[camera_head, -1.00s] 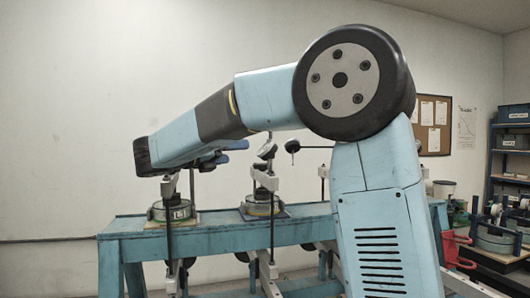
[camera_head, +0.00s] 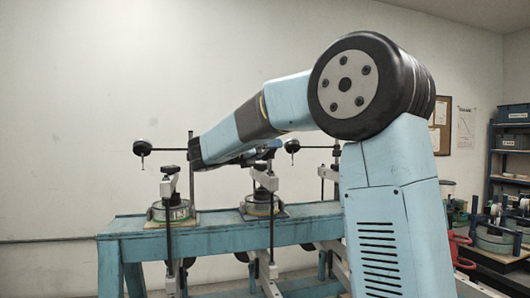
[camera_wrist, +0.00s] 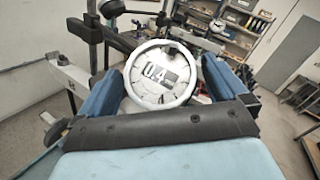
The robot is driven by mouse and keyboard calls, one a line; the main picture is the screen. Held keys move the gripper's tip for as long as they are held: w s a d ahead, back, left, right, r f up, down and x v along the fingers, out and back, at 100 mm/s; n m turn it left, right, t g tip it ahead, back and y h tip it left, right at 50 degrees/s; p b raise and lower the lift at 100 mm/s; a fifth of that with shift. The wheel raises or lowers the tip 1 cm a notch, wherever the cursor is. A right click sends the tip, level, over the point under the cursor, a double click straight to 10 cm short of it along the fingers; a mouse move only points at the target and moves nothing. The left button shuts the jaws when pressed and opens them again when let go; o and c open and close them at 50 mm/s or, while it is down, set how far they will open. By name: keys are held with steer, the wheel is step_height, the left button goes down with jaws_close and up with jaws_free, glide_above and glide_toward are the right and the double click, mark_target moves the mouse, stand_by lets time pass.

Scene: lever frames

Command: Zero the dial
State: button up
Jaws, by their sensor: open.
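In the wrist view a round dial (camera_wrist: 150,90) with a pale ring and large dark characters faces me; the exact reading is hard to make out. It shows between the two blue fingers of my gripper (camera_wrist: 163,68), which are apart, one on each side. I cannot tell whether they touch it. In the head view my gripper is partly hidden by my arm, near the middle frame above the bench.
A blue bench (camera_head: 215,235) carries several lever frames with posts and hanging weights. Round green-rimmed bases stand at the left (camera_head: 172,212) and middle (camera_head: 262,206). Shelves (camera_head: 510,145) stand at the far right.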

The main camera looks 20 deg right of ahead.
steer(key=c, duration=1)
steer(key=shift+w+f+m+g+h, duration=0.15)
steer(key=shift+m+g+h, duration=0.9)
steer(key=shift+m, duration=0.55)
steer(key=shift+m+g+h, duration=0.55)
steer(key=shift+m+g, duration=0.9)
steer(key=shift+m, duration=0.35)
steer(key=o, duration=1)
